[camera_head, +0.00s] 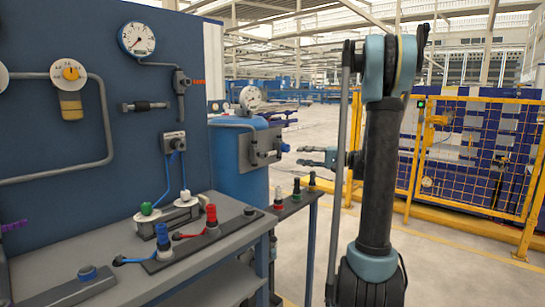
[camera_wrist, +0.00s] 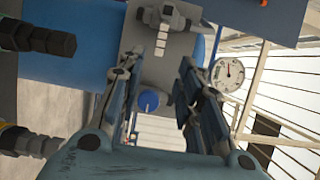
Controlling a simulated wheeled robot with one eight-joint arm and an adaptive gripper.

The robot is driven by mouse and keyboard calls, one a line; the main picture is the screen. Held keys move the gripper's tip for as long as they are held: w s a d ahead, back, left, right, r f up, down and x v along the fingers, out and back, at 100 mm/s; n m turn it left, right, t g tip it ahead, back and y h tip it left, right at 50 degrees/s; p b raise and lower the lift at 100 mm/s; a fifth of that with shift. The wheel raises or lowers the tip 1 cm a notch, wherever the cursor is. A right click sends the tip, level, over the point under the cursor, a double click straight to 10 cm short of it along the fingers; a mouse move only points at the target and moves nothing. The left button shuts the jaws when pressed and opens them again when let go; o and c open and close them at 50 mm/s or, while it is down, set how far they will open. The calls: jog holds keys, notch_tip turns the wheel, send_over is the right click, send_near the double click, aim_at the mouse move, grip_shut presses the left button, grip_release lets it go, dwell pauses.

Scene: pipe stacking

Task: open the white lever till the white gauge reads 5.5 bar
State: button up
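A white-rimmed gauge (camera_head: 250,97) stands above the blue tank in the head view. It also shows at the right of the wrist view (camera_wrist: 229,73), with a dark needle; its numbers are too small to read. A grey panel (camera_head: 258,148) on the tank carries metal fittings and a blue knob (camera_head: 284,147). I cannot make out a clear white lever; a pale strip with dark marks (camera_wrist: 161,40) shows in the wrist view. My gripper (camera_head: 304,156) is open and empty, its fingers toward the panel. In the wrist view the blue knob (camera_wrist: 149,100) appears between the fingers (camera_wrist: 156,72).
A workbench (camera_head: 215,240) with red, green and blue connectors stands at the left. A blue board (camera_head: 40,130) behind it carries a blue-rimmed gauge (camera_head: 137,38) and pipes. A yellow fence (camera_head: 470,160) is at the right. Floor between tank and fence looks clear.

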aim_at(274, 153)
jog(key=x, duration=1.4)
jog(key=shift+c, duration=0.4)
grip_shut()
